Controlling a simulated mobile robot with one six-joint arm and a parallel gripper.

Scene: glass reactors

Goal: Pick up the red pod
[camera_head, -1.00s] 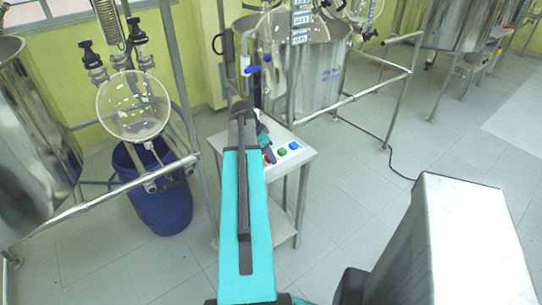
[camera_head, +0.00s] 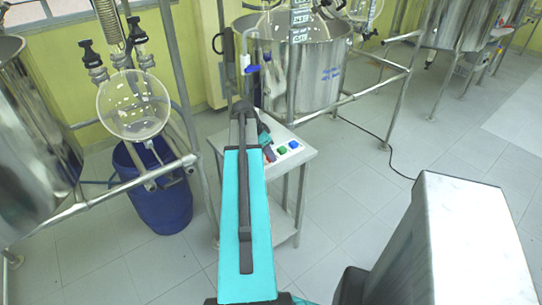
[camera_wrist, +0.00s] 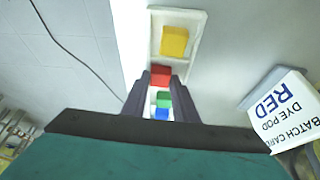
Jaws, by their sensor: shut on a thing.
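The red pod (camera_wrist: 161,76) is a small red block between the fingertips of my gripper (camera_wrist: 161,82) in the wrist view. My gripper is shut on it. How far the pod is from the tabletop cannot be told. A green pod (camera_wrist: 163,100) and a blue pod (camera_wrist: 161,114) show between the fingers, beyond them. In the head view my arm hides most of the gripper; the green pod (camera_head: 281,154) and blue pod (camera_head: 293,144) sit on the white table.
A card (camera_wrist: 275,112) reading "BATCH CARD DYE POD RED" stands at the right. The small white table (camera_head: 302,157) stands near metal frame rails, a glass reactor (camera_head: 134,105) and a blue drum (camera_head: 160,205).

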